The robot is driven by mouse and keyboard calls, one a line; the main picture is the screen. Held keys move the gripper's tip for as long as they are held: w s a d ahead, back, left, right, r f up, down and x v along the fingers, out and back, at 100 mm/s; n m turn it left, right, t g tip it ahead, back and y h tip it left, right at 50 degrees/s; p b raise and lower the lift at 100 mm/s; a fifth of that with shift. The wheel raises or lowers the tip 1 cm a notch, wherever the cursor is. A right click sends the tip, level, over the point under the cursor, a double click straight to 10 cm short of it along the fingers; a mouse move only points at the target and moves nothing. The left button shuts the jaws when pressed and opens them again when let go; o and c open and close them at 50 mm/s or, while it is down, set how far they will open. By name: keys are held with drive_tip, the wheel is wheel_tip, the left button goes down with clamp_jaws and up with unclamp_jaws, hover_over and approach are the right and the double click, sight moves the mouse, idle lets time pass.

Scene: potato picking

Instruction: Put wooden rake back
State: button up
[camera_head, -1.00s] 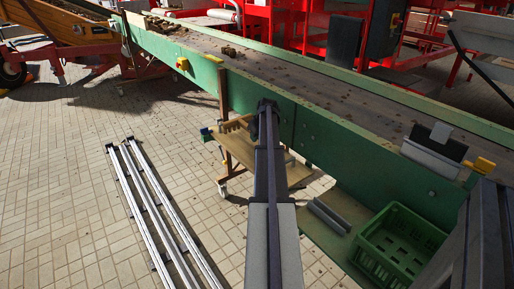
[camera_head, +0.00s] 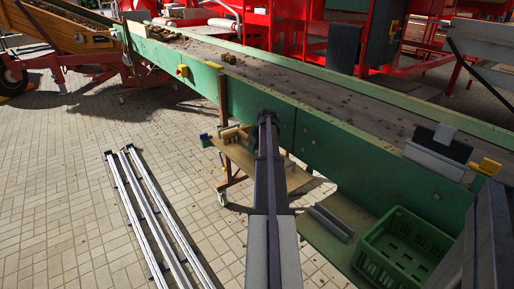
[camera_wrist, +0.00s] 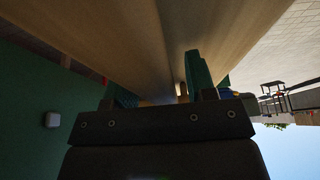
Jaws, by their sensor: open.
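My gripper (camera_head: 266,124) is at the far end of my outstretched arm, low beside the green side wall of the conveyor and over the wooden trolley (camera_head: 265,172). Small wooden pieces (camera_head: 232,133) lie at the trolley's left end. I cannot tell whether one of them is the wooden rake. My arm hides part of the trolley.
The green conveyor (camera_head: 330,140) runs diagonally behind the trolley, with a yellow switch box (camera_head: 182,71) on its side. A green crate (camera_head: 405,247) stands at the lower right. Long metal rails (camera_head: 150,215) lie on the paved floor at left; the paving between is clear.

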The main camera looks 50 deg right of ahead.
drive_tip(key=p+v, duration=1.1)
drive_tip(key=v, duration=0.1)
drive_tip(key=shift+r, duration=0.4)
drive_tip(key=shift+f, duration=0.2)
drive_tip(key=shift+w+a, duration=0.15)
drive_tip(key=shift+a, duration=0.05)
drive_tip(key=w+a+n+g+y, duration=0.1)
drive_tip(key=w+a, duration=0.2)
drive_tip(key=a, duration=1.3)
drive_tip(key=w+a+n+g+y, duration=0.1)
drive_tip(key=w+a, duration=0.2)
drive_tip(key=a, duration=1.3)
drive_tip(key=s+a, duration=0.4)
drive_tip(key=a, duration=0.6)
drive_tip(key=s+a+f+n+g, duration=0.1)
drive_tip(key=s+a, duration=0.2)
drive_tip(key=a, duration=0.7)
drive_tip(key=s+a+g, duration=0.1)
drive_tip(key=s+a, duration=0.3)
drive_tip(key=a, duration=0.6)
drive_tip(key=shift+s+f+h, duration=0.15)
drive_tip(key=shift+s+h, duration=0.15)
drive_tip(key=shift+s, duration=0.05)
